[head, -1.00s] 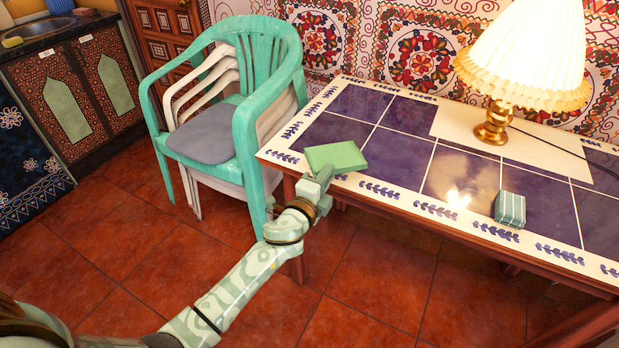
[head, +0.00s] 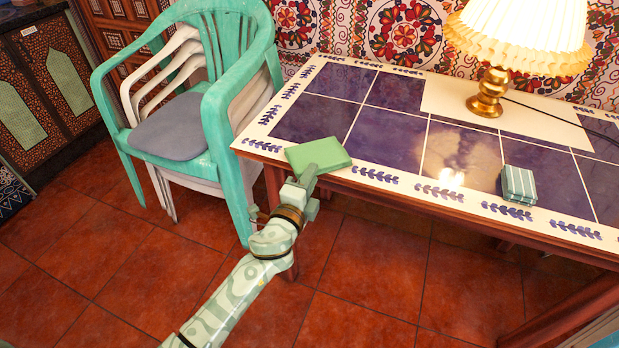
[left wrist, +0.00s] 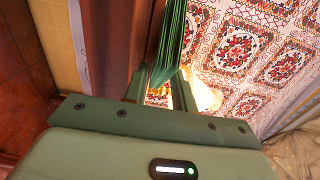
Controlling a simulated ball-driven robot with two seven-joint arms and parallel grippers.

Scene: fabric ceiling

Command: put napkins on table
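A flat green stack of napkins (head: 318,157) is held at the end of my left arm, over the front left edge of the table (head: 395,172) in the head view. My left gripper (head: 307,177) is shut on its near edge. In the left wrist view the green napkins (left wrist: 172,40) show edge-on, as thin layers between the fingers (left wrist: 160,90). I cannot tell whether they touch the tabletop. A second stack, striped blue-green and white napkins (head: 519,185), lies on the table's front right part. My right gripper is not in view.
A lamp (head: 490,93) with a pleated shade stands at the back of the table on a pale runner (head: 530,120). Stacked green and white chairs (head: 222,110) with a grey cushion (head: 168,128) stand left of the table. The purple tiles (head: 385,138) beyond the held napkins are clear.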

